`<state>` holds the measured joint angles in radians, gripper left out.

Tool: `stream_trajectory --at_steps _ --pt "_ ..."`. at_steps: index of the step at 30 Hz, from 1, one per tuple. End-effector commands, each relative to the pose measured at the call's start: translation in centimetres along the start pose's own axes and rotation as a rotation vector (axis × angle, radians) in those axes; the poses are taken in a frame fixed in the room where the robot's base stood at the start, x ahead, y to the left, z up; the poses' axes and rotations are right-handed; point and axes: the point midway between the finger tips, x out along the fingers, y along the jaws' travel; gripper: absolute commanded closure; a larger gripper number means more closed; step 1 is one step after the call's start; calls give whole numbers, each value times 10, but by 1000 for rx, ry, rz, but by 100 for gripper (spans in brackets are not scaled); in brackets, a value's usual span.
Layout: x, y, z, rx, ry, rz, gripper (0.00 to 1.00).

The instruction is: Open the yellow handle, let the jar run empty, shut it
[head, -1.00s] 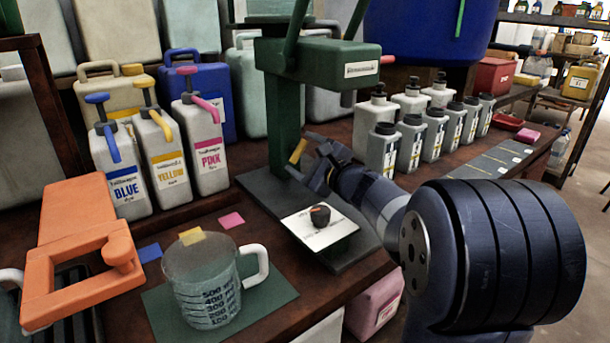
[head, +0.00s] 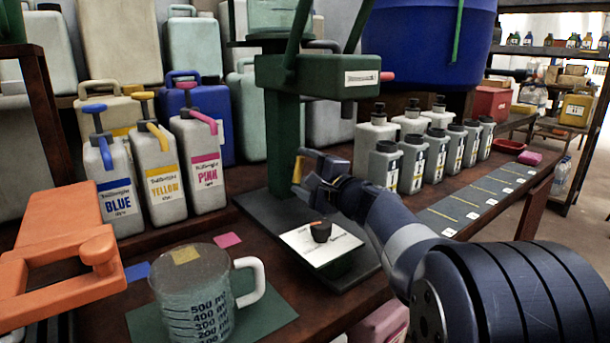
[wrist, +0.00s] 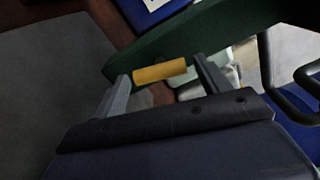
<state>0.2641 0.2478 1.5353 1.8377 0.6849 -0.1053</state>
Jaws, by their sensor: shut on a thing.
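The yellow handle (head: 298,170) is beside the post of the green stand (head: 315,76). My gripper (head: 310,172) is shut on it. In the wrist view the yellow handle (wrist: 160,71) lies between the two fingers of my gripper (wrist: 161,68). A clear greenish jar (head: 284,14) stands on top of the stand, cut off by the top edge, so its full level is hidden. A white plate (head: 340,249) with a dark lump (head: 320,232) on it is under the stand's head. I see no stream falling onto it.
A measuring jug (head: 193,292) with a white handle stands on a green mat (head: 267,316) at front left. Blue, yellow and pink dye jugs (head: 163,180) stand behind. Several grey bottles (head: 413,162) stand right of the stand.

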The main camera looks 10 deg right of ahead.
Motion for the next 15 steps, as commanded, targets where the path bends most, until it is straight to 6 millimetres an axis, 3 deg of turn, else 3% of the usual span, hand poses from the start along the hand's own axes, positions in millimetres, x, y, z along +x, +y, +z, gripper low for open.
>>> stream_trajectory --at_steps 7,8,15 --pt "0 1 0 1 -1 1 51" --pt "0 1 0 1 -1 1 28" --pt "0 0 0 1 -1 1 8"
